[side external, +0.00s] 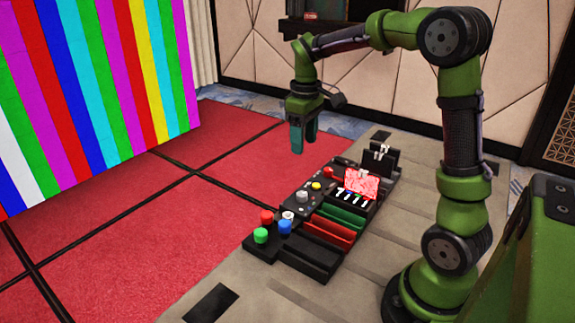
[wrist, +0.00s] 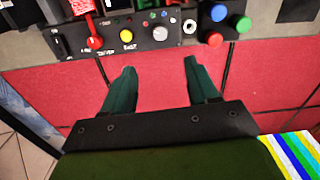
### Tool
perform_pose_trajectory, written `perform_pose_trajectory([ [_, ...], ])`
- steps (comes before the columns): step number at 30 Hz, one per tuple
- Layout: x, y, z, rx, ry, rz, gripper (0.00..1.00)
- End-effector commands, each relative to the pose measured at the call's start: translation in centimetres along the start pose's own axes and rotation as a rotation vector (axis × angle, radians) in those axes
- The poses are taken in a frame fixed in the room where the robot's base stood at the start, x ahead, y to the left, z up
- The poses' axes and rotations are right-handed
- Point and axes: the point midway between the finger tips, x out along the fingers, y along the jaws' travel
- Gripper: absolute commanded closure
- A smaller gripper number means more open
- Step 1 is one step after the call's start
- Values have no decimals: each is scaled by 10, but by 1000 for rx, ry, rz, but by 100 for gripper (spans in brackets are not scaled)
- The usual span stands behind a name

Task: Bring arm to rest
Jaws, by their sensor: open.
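My green arm is raised and bent over the control console (side external: 318,262). My gripper (side external: 297,138) points down in the side external view, above the floor beyond the console. In the wrist view my gripper (wrist: 158,80) is open, with its two dark teal fingers apart and nothing between them. The fingertips lie just short of the console panel (wrist: 145,52) in that view, over red floor, and I see no contact.
The console carries green, red and blue buttons (side external: 261,236), a yellow button (wrist: 126,35), a grey knob (wrist: 160,32), a red lever (wrist: 95,43) and a small red screen (side external: 361,184). A striped video wall (side external: 95,90) stands at left. Red floor (side external: 150,230) between is clear.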

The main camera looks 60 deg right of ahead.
Motion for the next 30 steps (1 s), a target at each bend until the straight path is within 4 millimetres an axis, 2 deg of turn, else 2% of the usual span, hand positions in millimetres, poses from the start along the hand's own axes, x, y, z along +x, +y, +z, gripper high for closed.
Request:
perform_pose_trajectory([
  [3, -9, 0, 0, -1, 1, 1, 41],
  [7, -11, 0, 0, 0, -1, 0, 41],
  [17, -11, 1, -1, 31, 7, 6, 41],
  [20, 0, -1, 0, 107, 20, 1, 41],
  [23, 0, -19, 10, 208, 82, -12, 41],
  [30, -14, -81, 48, 382, 283, -81, 41],
])
